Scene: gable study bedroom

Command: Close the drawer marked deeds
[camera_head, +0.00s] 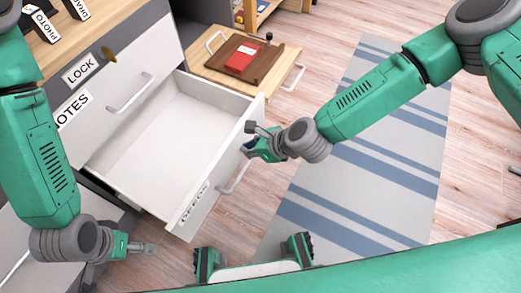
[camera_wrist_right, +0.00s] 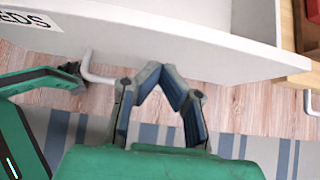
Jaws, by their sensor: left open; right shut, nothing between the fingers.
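The drawer marked DEEDS (camera_head: 218,172) is pulled far out of the grey cabinet and looks empty. Its label (camera_head: 194,204) sits at the near end of the white front, and a bar handle (camera_head: 235,179) is fixed to that front. My right gripper (camera_head: 251,140) is shut and empty, just outside the front's far end beyond the handle. In the right wrist view, its closed fingertips (camera_wrist_right: 158,72) are close to the drawer front (camera_wrist_right: 160,38); I cannot tell whether they touch. My left gripper (camera_head: 143,248) is open and empty, low at the near left of the drawer.
A NOTES drawer front (camera_head: 110,105) with a handle and a LOCK sign is above. A wooden side unit (camera_head: 210,65) with a brown tray (camera_head: 262,74) and red box stands beyond the open drawer. A striped rug (camera_head: 375,165) covers floor at right.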

